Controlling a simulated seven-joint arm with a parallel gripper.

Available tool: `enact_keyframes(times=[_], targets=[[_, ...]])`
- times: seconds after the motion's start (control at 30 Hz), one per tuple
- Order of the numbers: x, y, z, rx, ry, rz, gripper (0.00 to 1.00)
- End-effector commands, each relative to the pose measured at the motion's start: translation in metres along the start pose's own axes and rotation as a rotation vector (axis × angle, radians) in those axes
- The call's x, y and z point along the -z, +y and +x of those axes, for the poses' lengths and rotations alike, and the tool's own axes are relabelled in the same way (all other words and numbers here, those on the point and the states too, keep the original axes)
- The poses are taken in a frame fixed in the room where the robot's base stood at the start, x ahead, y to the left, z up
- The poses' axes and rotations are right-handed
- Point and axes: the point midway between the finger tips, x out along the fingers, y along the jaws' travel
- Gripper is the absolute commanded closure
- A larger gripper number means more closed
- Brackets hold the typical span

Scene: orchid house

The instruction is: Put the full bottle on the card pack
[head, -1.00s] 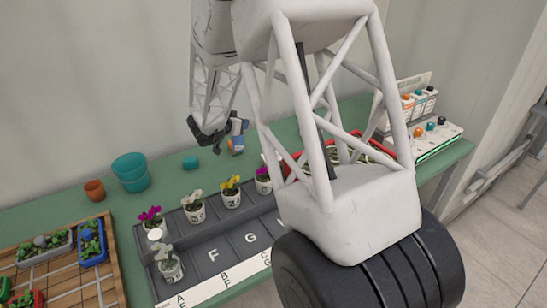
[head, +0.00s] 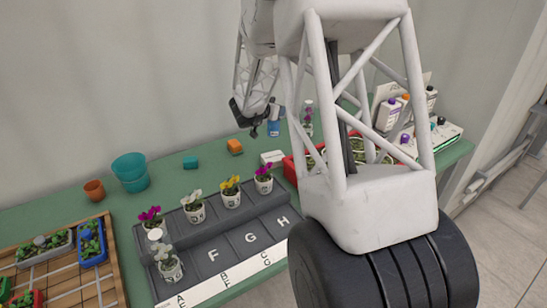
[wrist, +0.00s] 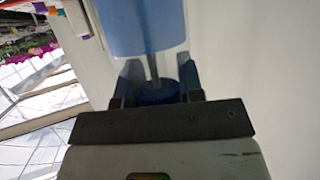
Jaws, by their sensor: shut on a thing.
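My gripper (head: 264,124) is in the air above the back of the green bench, and its fingers also show in the wrist view (wrist: 158,82). It is shut on the blue bottle (head: 273,129). In the wrist view the bottle's blue body (wrist: 140,28) extends past the fingertips, with its blue cap (wrist: 158,93) between the fingers. On the bench below lie a small white box (head: 272,157), an orange block (head: 235,147) and a teal block (head: 190,162). I cannot tell for certain which is the card pack. The bottle is apart from all three.
A grey tray (head: 238,263) with potted flowers stands in front. A red tray (head: 290,170) is to the right, partly behind my arm. A rack of bottles (head: 385,112) stands at the right end. Teal pots (head: 130,172) and a terracotta pot (head: 94,191) are at left.

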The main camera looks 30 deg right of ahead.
Motion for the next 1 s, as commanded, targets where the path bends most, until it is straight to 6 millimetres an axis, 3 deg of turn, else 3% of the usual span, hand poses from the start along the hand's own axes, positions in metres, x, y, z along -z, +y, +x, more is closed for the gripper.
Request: enact_keyframes(times=[0.27,0.73,1.0], targets=[[-0.004,0.000,0.001,0.000,0.000,0.000,1.00],[-0.055,0.000,0.022,-0.001,-0.001,-0.001,1.00],[-0.058,0.000,0.024,0.000,0.000,0.000,1.00]])
